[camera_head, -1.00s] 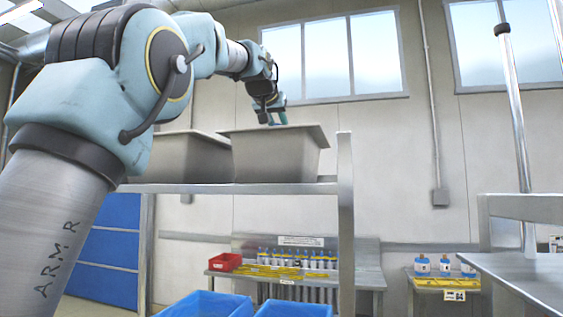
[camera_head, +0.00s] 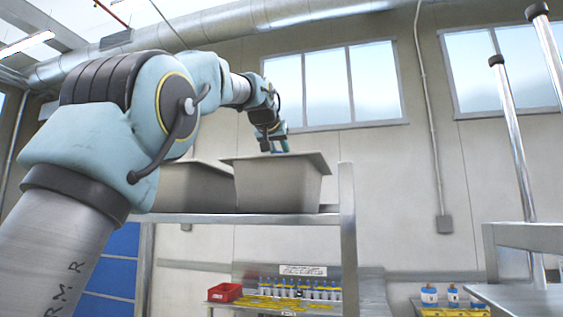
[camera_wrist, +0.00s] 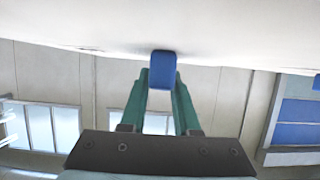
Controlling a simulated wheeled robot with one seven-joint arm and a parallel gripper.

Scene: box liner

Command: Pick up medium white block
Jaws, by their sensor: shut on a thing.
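My gripper (camera_head: 284,147) is above the rim of the near grey bin (camera_head: 280,185), at its back, with the very tips partly hidden by the rim. In the wrist view my gripper (camera_wrist: 162,85) has two teal fingers closed around a small blue rounded block (camera_wrist: 162,68). A pale, near-white surface (camera_wrist: 80,25) fills the top of the wrist view just beyond the blue block; I cannot tell whether it is a bin or something else. No distinct medium white block shows in either view. The inside of the bin is hidden.
A second grey bin (camera_head: 188,187) stands left of the near one on a metal shelf (camera_head: 230,218). A red bin (camera_head: 225,292) and several bottles stand on a low bench behind. A metal table (camera_head: 525,300) is at the right.

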